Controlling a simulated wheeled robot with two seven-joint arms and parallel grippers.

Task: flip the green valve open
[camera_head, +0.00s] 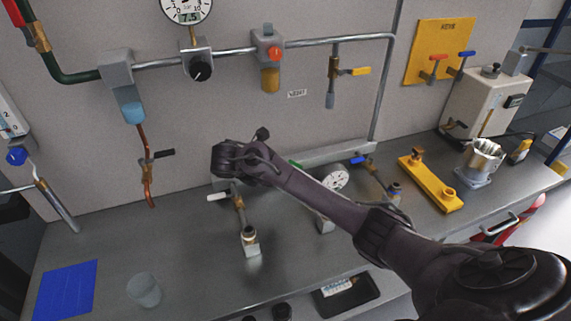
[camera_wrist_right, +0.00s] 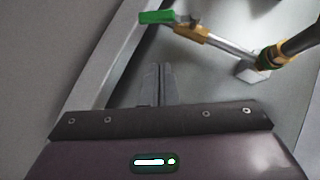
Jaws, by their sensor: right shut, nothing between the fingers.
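The green valve handle (camera_wrist_right: 157,17) is a short flat lever at the top of the right wrist view. It points left from a brass valve body (camera_wrist_right: 188,27) on a metal pipe (camera_wrist_right: 220,50). In the head view only a small bit of the green handle (camera_head: 295,164) shows, behind my right forearm. My right gripper (camera_wrist_right: 157,68) is shut and empty. Its fingertips lie below the green handle in the wrist view, apart from it. In the head view my right arm reaches in from the lower right, and its fingers cannot be made out. My left gripper is not in view.
A white-handled valve (camera_head: 218,196), a round gauge (camera_head: 334,179) and a blue-handled valve (camera_head: 358,160) stand near my arm on the grey bench. A yellow fixture (camera_head: 430,184) lies to the right. A glass (camera_head: 144,290) and blue mat (camera_head: 66,290) are front left.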

